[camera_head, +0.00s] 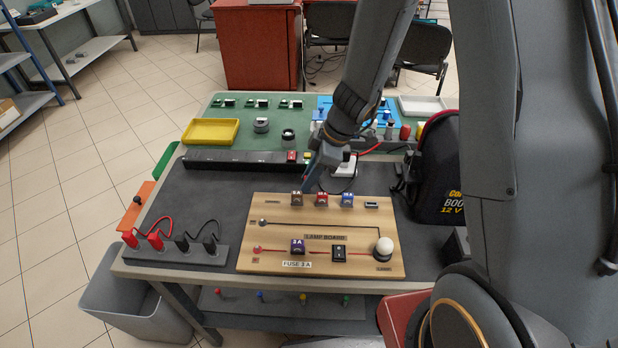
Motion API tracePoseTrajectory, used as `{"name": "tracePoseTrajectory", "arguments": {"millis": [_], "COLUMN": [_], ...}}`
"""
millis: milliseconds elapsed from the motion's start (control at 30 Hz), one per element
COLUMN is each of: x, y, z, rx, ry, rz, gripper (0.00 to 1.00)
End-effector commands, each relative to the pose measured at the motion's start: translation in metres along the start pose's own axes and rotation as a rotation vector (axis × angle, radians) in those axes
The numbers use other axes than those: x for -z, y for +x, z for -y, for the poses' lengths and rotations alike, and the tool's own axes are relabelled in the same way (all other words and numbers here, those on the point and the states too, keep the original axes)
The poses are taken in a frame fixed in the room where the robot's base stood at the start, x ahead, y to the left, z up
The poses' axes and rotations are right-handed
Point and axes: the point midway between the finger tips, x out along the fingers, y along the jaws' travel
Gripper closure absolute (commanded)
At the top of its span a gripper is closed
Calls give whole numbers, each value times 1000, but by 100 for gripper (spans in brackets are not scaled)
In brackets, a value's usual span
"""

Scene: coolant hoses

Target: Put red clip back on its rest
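My gripper (313,170) hangs over the dark mat, just behind the wooden lamp board (325,222), pointing down and to the left. Its fingers are small and dark here, and I cannot tell whether they are open or hold anything. A red cable (371,149) runs from behind my gripper to the right, towards the black booster pack (437,185). I cannot make out the red clip for certain, nor its rest; my arm hides part of that area. A black cable loops around a small white-topped item just right of my gripper.
The lamp board carries fuse blocks, a switch and a white lamp (384,246). A long black bar (235,159) lies behind it. A yellow tray (210,131) is at the back left. Red and black plugs (156,239) stand at the front left. The mat's left middle is clear.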

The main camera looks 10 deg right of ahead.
Motion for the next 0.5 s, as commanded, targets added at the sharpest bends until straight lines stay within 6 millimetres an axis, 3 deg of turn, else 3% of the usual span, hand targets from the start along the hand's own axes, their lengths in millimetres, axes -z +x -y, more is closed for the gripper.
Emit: {"name": "tracePoseTrajectory", "arguments": {"millis": [300, 500], "x": [2, 1], "y": [-4, -33], "z": [7, 3], "rx": [14, 5], "ry": [0, -2], "rz": [-3, -3], "gripper": [70, 70]}}
